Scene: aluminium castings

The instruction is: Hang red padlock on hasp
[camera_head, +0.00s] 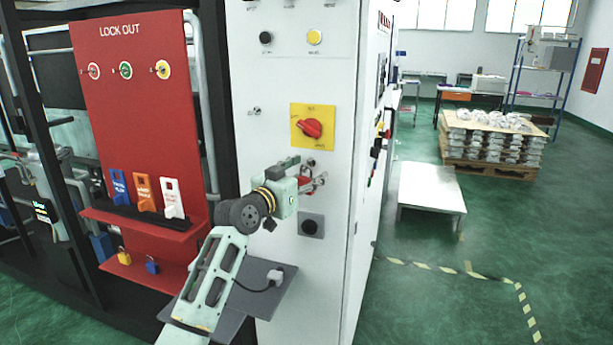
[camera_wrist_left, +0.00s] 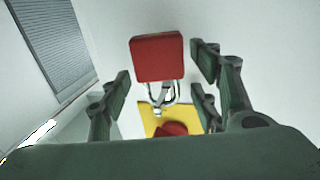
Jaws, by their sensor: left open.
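The red padlock (camera_wrist_left: 158,57) shows in the left wrist view, its silver shackle (camera_wrist_left: 176,92) at a small metal hasp (camera_wrist_left: 162,108) beside the yellow switch plate (camera_wrist_left: 150,118). It appears to hang there; whether the shackle is fully through or closed I cannot tell. My left gripper (camera_wrist_left: 160,88) is open, its fingers on either side of the padlock with visible gaps. In the head view my left gripper (camera_head: 308,175) is at the white cabinet below the red rotary switch (camera_head: 311,128), partly hiding the padlock (camera_head: 305,184). My right gripper is not in view.
A red lockout board (camera_head: 135,85) stands left, with several tags on its shelf (camera_head: 140,219) and yellow (camera_head: 124,258) and blue (camera_head: 152,266) padlocks below. The white cabinet (camera_head: 275,85) is close ahead. Open green floor (camera_head: 425,310) lies right.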

